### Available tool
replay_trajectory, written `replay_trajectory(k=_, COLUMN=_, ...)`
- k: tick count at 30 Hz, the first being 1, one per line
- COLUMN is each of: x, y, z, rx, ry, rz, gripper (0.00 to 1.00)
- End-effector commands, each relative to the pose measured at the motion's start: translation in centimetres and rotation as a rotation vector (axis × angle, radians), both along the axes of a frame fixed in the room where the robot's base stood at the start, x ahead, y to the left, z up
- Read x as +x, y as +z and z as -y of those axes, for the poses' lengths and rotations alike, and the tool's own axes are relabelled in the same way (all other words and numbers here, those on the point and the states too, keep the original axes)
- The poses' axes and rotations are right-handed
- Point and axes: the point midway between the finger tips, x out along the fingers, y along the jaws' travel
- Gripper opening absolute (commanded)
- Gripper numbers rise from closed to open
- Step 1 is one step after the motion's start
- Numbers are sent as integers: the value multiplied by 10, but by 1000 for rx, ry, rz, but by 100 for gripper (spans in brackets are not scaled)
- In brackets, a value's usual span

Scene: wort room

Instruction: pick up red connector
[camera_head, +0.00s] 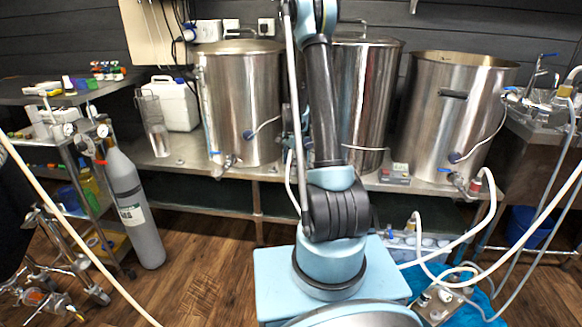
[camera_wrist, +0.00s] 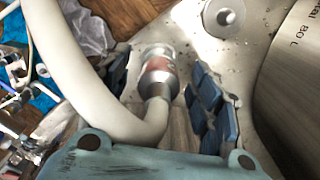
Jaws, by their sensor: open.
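My gripper (camera_wrist: 160,88) is open. Its blue padded fingers stand left and right of the connector, with no clear contact showing. The hose partly hides the left finger. In the head view a small red fitting (camera_head: 476,184) shows by the right kettle's valve; I cannot tell if it is the same one. My gripper is out of sight there.
Steel kettles (camera_head: 440,110) stand on a metal bench (camera_head: 285,176). One kettle wall (camera_wrist: 295,90) is close to the right finger in the wrist view. White hoses (camera_head: 425,270) loop at lower right. A gas cylinder (camera_head: 134,210) and cart (camera_head: 75,100) stand left.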

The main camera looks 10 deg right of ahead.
Motion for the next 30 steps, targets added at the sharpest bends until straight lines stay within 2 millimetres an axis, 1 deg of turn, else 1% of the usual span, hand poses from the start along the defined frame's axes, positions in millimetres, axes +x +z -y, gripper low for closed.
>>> replay_trajectory(k=1, x=0, y=-6, z=0, rx=0, ry=0, rz=0, gripper=58)
replay_trajectory(k=3, x=0, y=-12, z=0, rx=0, ry=0, rz=0, gripper=58)
replay_trajectory(k=6, x=0, y=-17, z=0, rx=0, ry=0, rz=0, gripper=58)
replay_trajectory(k=14, x=0, y=-18, z=0, rx=0, ry=0, rz=0, gripper=58)
replay_trajectory(k=15, x=0, y=-18, z=0, rx=0, ry=0, rz=0, gripper=49)
replay_trajectory(k=17, x=0, y=-18, z=0, rx=0, ry=0, rz=0, gripper=35)
replay_trajectory(k=18, x=0, y=-18, z=0, rx=0, ry=0, rz=0, gripper=26)
replay_trajectory(k=21, x=0, y=-18, z=0, rx=0, ry=0, rz=0, gripper=4)
replay_trajectory(k=30, x=-1, y=-17, z=0, rx=0, ry=0, rz=0, gripper=4)
